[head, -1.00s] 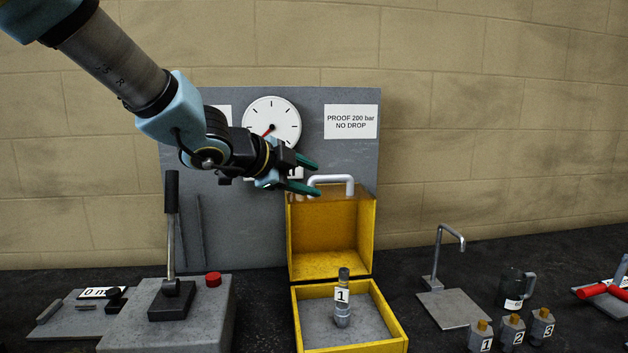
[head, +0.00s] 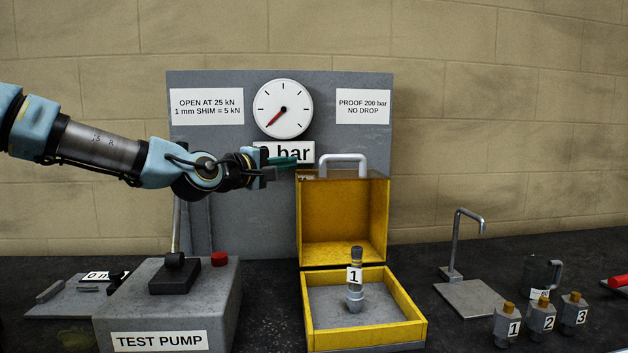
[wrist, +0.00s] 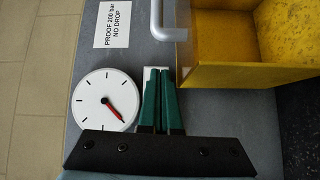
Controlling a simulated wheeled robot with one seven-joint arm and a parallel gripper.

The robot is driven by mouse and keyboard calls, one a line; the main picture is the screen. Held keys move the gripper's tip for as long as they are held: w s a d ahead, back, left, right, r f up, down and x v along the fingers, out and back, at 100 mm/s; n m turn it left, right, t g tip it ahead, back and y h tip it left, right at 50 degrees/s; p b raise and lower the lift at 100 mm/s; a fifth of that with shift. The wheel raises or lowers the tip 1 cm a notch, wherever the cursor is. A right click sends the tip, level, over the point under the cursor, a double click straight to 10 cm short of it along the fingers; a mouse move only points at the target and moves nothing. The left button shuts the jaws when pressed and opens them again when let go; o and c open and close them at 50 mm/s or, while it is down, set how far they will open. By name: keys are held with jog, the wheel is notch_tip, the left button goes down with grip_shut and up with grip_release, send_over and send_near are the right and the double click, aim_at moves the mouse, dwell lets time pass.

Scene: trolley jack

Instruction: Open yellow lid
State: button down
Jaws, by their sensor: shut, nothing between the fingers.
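The yellow lid (head: 343,222) stands upright, swung open at the back of the yellow box (head: 410,313). Its grey handle (head: 343,158) is on the top edge, and shows in the wrist view (wrist: 157,20) too. Inside the open box stands a grey cylinder labelled 1 (head: 355,292). My gripper (head: 294,162) is shut and empty, just left of the lid's top left corner and apart from the handle. In the wrist view its green fingers (wrist: 160,85) lie together beside the lid (wrist: 225,45).
The test pump (head: 170,300) with a lever and red button stands left of the box. A gauge panel (head: 220,140) rises behind. At right are a bent metal rod on a plate (head: 470,297), a dark mug and several numbered blocks (head: 541,317).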

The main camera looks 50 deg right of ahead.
aim_at(314, 177)
jog(key=shift+n, duration=0.5)
jog(key=d+p, duration=0.1)
jog(key=d, duration=0.2)
jog(key=d+p, duration=0.1)
jog(key=d, duration=0.2)
jog(key=w+d+p, duration=0.1)
jog(key=d+p, duration=0.1)
jog(key=d, duration=0.1)
jog(key=shift+w+d, duration=0.1)
jog(key=shift+d, duration=0.1)
jog(key=shift+s+d, duration=0.1)
jog(key=shift+s, duration=0.1)
jog(key=shift+s+a+p, duration=0.7)
jog(key=shift+s, duration=0.1)
jog(key=shift+s+a+f+p, duration=0.15)
jog(key=shift+s+a+p, duration=0.15)
jog(key=shift+s+a, duration=0.25)
jog(key=shift+d, duration=0.1)
